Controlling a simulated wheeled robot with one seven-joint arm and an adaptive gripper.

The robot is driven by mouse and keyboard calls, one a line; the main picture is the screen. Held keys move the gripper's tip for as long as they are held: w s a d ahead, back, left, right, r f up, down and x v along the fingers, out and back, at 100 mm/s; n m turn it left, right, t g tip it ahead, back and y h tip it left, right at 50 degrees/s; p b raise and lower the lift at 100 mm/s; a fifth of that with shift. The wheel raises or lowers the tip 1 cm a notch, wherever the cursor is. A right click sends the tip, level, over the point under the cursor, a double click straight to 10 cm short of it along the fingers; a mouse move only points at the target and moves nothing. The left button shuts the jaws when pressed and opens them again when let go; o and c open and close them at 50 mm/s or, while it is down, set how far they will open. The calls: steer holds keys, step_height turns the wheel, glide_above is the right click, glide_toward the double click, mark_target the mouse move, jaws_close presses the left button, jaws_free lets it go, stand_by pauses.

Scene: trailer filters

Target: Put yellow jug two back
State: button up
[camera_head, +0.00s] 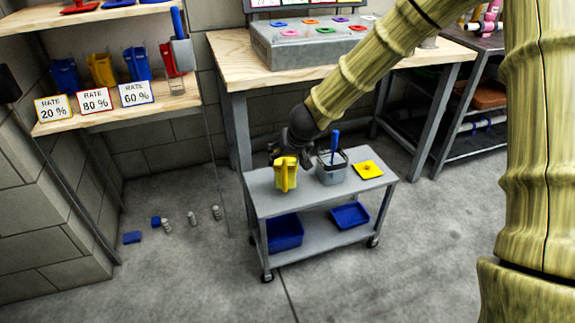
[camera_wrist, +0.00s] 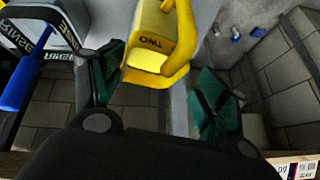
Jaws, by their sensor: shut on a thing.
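The yellow jug (camera_head: 285,177) is at the left end of the grey cart's top (camera_head: 315,197) in the head view; I cannot tell whether it rests there or is slightly raised. In the wrist view the jug (camera_wrist: 150,58) shows an upside-down "TWO" and its yellow handle. My gripper (camera_head: 280,155) is at the jug's back side, and its green-padded fingers (camera_wrist: 158,82) are on either side of the jug, shut on it. The wooden shelf (camera_head: 110,118) at upper left holds another yellow jug (camera_head: 102,70) between blue jugs (camera_head: 65,75), with a red jug at right.
Rate signs (camera_head: 95,100) line the shelf front. Small blue and grey pieces (camera_head: 192,218) lie on the floor. A workbench (camera_head: 235,70) stands behind the cart.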

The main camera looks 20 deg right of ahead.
mark_target(289, 163)
steer(key=shift+w+d+f+b, duration=0.1)
steer(key=shift+w+f+b, duration=0.1)
steer(key=shift+f+b, duration=1.35)
steer(key=shift+f+p, duration=0.2)
steer(key=shift+p, duration=0.15)
steer(key=o, duration=2)
steer(key=shift+f, duration=0.1)
steer(key=shift+o, duration=0.2)
steer(key=p+v, duration=0.4)
steer(key=v, duration=0.8)
steer(key=shift+p, duration=0.35)
